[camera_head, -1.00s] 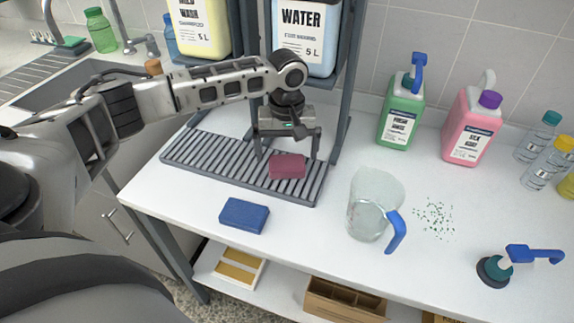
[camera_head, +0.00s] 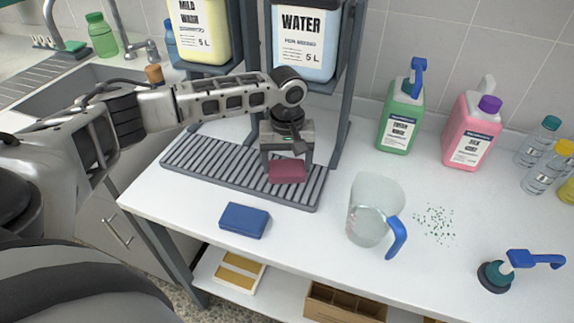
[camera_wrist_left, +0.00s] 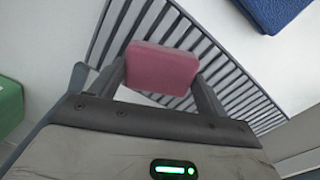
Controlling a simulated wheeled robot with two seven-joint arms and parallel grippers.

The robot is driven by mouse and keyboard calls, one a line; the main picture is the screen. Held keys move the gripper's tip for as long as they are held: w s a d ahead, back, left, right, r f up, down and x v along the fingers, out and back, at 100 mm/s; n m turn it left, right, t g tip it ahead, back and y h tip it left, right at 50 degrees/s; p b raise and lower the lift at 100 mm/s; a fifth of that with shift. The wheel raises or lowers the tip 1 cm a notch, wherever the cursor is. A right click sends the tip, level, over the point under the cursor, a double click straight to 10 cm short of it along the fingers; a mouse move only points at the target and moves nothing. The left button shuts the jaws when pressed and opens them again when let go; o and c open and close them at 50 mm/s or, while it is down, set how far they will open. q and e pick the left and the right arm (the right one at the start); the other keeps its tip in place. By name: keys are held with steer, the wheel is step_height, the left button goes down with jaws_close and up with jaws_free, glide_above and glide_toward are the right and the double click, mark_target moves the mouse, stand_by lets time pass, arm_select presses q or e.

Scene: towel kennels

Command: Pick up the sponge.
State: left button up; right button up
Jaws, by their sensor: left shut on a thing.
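A dark pink sponge (camera_head: 287,171) is on or just above the grey slatted drain rack (camera_head: 200,158); I cannot tell whether it touches the slats. My left gripper (camera_head: 287,168) is shut on it, with a finger at each side. In the left wrist view the pink sponge (camera_wrist_left: 161,68) sits between the two fingertips, with the slats behind it. A blue sponge (camera_head: 244,220) lies flat on the white counter in front of the rack. It also shows at the top right of the left wrist view (camera_wrist_left: 272,8). My right gripper is not in view.
A clear jug (camera_head: 371,215) with a blue handle stands right of the rack, beside scattered green bits (camera_head: 436,223). A green bottle (camera_head: 400,125) and a pink bottle (camera_head: 468,135) stand behind. Grey shelf posts (camera_head: 345,90) rise near the gripper. The front middle counter is clear.

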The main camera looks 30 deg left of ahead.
arm_select(q)
steer(key=shift+r, duration=0.6)
steer(key=s+d+r, duration=0.6)
steer(key=d+r, duration=0.5)
steer(key=d, duration=0.1)
steer(key=shift+d+r, duration=0.3)
steer(key=shift+r, duration=0.1)
steer(key=shift+o, duration=0.4)
